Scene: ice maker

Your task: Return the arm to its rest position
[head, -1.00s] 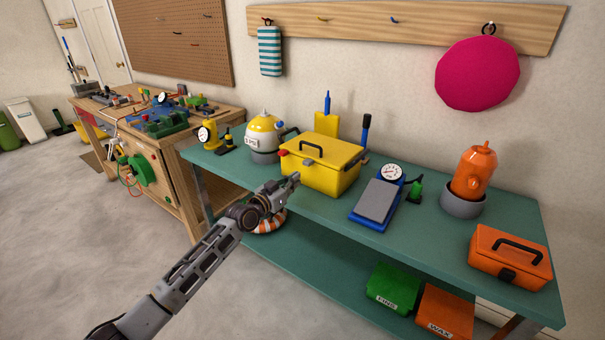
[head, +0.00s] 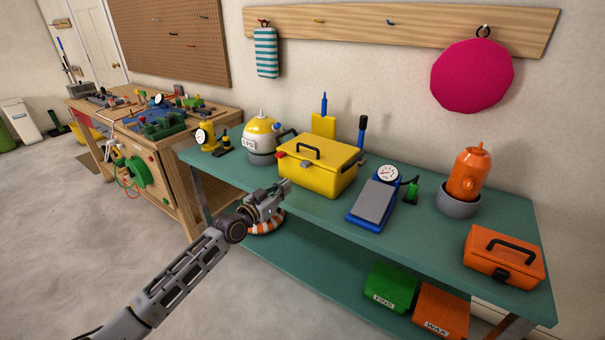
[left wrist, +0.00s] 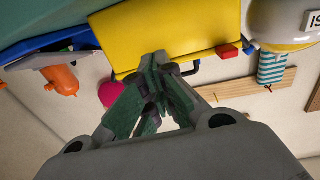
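My left gripper (head: 281,189) is in front of the yellow toolbox (head: 318,176), just off the front edge of the green bench (head: 300,225). In the left wrist view the fingers (left wrist: 156,68) come together with nothing between them, so the gripper looks shut and empty. The toolbox (left wrist: 185,28) fills the area beyond the fingertips there, and the view is upside down. My left arm reaches up from the lower left of the head view. My right gripper is in neither view.
On the bench stand a yellow-white canister (head: 262,138), a blue-grey scale (head: 372,200), an orange bottle (head: 468,174) in a grey ring and an orange case (head: 503,254). Green (head: 389,285) and orange (head: 441,312) boxes sit on the lower shelf.

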